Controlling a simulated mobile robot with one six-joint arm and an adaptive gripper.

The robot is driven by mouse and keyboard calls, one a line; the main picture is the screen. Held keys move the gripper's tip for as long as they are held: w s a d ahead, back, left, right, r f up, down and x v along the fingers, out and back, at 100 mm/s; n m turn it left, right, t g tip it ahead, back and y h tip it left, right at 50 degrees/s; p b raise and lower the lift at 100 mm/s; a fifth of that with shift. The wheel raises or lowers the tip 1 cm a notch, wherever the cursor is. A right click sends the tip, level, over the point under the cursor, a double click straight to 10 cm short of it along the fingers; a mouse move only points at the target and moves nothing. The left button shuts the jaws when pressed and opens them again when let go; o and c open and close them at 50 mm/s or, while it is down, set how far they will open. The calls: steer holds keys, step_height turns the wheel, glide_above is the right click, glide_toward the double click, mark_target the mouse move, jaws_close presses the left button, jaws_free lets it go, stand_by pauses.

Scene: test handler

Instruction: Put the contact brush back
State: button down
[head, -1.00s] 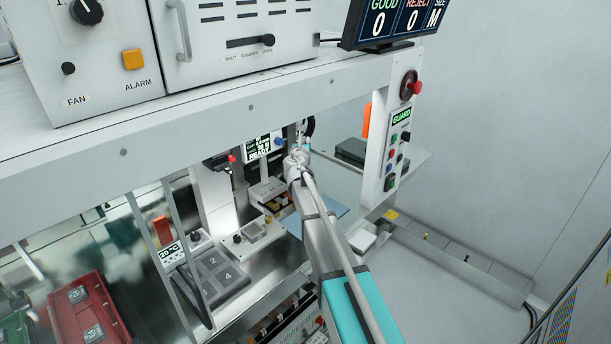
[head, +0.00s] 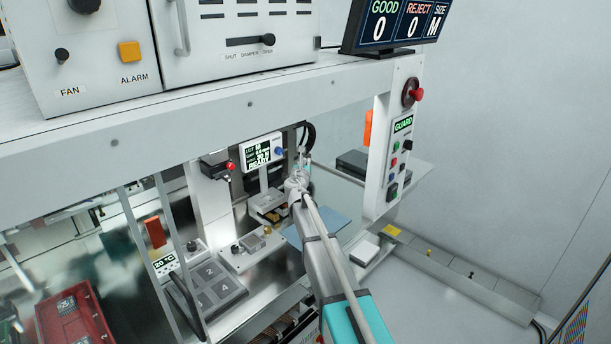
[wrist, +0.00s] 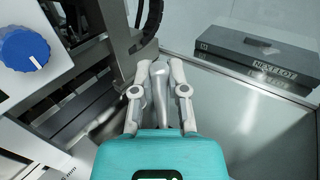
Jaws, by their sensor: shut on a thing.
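In the wrist view a slim silver-grey handle, which I take to be the contact brush (wrist: 161,100), stands between the two fingers of my gripper (wrist: 160,72). The fingers are shut on it; its far end is not clearly visible. In the head view my gripper (head: 299,166) is under the overhead beam, just right of the READY display. The brush cannot be made out there. No empty holder for the brush can be told for sure.
The display unit (head: 262,152) with its blue knob (wrist: 25,50) is close on the left. A dark hose (wrist: 151,22) hangs ahead. The guard post (head: 398,150) stands right of my arm.

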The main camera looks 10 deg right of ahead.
steer(key=shift+f, duration=0.1)
step_height(320, 180, down, 4)
steer(key=b, duration=0.4)
steer(key=shift+f+b, duration=0.25)
steer(key=shift+b, duration=0.1)
steer(key=c, duration=0.7)
jaws_free()
steer(key=shift+o, duration=0.2)
steer(key=shift+f, duration=0.1)
steer(key=shift+f, duration=0.1)
steer(key=v, duration=1.3)
steer(key=shift+s+r, duration=0.4)
steer(key=shift+r, duration=0.1)
